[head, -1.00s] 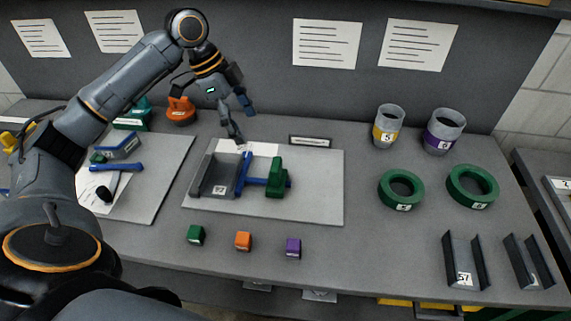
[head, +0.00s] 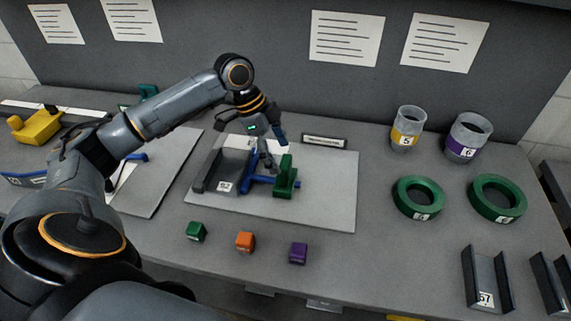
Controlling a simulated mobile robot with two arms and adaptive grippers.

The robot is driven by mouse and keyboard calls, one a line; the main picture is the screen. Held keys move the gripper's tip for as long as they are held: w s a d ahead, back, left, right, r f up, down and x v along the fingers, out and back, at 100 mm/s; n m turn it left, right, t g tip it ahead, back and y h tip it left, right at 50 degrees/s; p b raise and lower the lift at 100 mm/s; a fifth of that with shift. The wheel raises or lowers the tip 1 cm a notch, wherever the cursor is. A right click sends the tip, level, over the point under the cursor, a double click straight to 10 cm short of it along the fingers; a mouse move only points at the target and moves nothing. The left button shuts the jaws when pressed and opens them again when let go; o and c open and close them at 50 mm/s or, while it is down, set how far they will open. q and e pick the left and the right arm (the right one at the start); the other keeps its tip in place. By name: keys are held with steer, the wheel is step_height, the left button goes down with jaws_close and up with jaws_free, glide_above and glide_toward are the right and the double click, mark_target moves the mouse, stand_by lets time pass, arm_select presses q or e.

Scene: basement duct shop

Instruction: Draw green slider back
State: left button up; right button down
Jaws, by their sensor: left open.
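The green slider (head: 285,178) sits on a blue bar (head: 262,182) that runs from a grey channel piece (head: 222,172) toward the right. The assembly lies on a light grey board (head: 328,205) on the bench. My left gripper (head: 272,152) is open, fingers pointing down, just behind and above the slider and the bar. I cannot tell whether a finger touches the slider. My right gripper is not in view.
Green (head: 196,231), orange (head: 245,242) and purple (head: 298,253) blocks lie in front of the board. Green rings (head: 418,198), labelled cups (head: 407,130) and dark channels (head: 487,280) stand at right. A yellow object (head: 35,127) is at far left.

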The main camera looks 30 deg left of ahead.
mark_target(282, 161)
arm_select(q)
steer(key=shift+x, duration=2.45)
jaws_close()
steer(key=d+p, duration=0.1)
steer(key=w+d+p, duration=0.1)
steer(key=d, duration=0.1)
steer(key=d+r+p, duration=0.1)
steer(key=p, duration=0.1)
steer(key=shift+w+d, duration=0.25)
steer(key=d, duration=0.1)
steer(key=w+d+p, duration=0.1)
steer(key=d, duration=0.1)
steer(key=w+d+p, duration=0.1)
steer(key=d, duration=0.1)
steer(key=shift+w+d+f, duration=0.15)
steer(key=shift+f, duration=0.25)
